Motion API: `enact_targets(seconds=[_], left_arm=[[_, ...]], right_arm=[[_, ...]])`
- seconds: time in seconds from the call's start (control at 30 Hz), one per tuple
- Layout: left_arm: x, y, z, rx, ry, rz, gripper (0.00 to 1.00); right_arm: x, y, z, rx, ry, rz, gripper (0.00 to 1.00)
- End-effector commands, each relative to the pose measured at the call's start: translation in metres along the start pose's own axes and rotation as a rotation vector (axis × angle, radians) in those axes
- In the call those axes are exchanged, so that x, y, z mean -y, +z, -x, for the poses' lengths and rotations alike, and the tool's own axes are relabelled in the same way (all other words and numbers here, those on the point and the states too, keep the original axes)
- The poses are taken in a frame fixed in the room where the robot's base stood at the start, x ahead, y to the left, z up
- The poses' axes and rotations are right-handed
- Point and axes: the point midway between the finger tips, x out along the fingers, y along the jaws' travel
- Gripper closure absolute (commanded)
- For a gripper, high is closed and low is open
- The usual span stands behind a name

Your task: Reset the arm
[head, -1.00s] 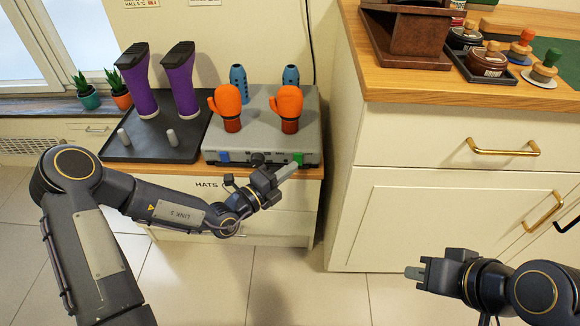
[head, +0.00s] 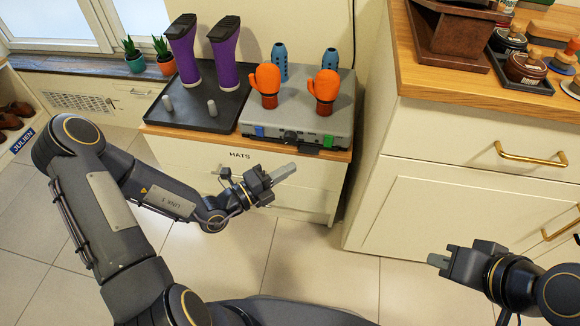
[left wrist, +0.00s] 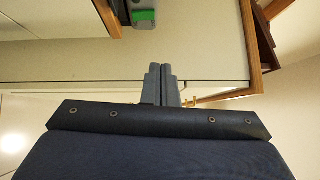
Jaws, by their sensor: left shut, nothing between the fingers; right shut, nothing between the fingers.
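My left arm comes in from the left in the head view. Its gripper (head: 284,172) is shut and empty, in front of the cabinet labelled HATS, below its top edge. In the left wrist view the two grey fingers (left wrist: 162,84) lie together with nothing between them. My right gripper (head: 438,260) is at the lower right in the head view, shut and empty, over the floor in front of the larger cream cabinet. Neither gripper touches any object that I can see.
The low cabinet (head: 210,160) bears a grey dryer (head: 300,122) with orange gloves (head: 266,82) and a black tray (head: 190,117) with purple boots (head: 185,50). The wooden counter (head: 440,75) at right holds polish jars and brushes. The tiled floor between is clear.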

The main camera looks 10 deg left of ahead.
Motion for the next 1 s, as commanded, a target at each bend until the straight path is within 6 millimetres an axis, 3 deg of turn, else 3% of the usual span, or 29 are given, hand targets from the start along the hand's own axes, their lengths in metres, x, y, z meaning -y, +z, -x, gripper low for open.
enact_targets(seconds=[0.37,0.53,0.67,0.8,1.0], left_arm=[[0.0,0.0,0.0,-0.001,0.0,-0.002,1.0],[0.023,-0.011,0.001,-0.091,-0.019,-0.182,1.0],[0.063,-0.041,0.012,-0.292,-0.067,-0.583,1.0],[0.098,-0.081,0.039,-0.557,-0.15,-1.121,1.0],[0.118,-0.115,0.096,-0.926,-0.284,-1.856,1.0]], right_arm=[[0.0,0.0,0.0,0.0,0.0,0.0,1.0],[0.0,0.0,0.0,0.0,0.0,0.0,1.0],[0.0,0.0,0.0,0.0,0.0,0.0,1.0],[0.0,0.0,0.0,0.0,0.0,0.0,1.0],[0.0,0.0,0.0,0.0,0.0,0.0,1.0]])
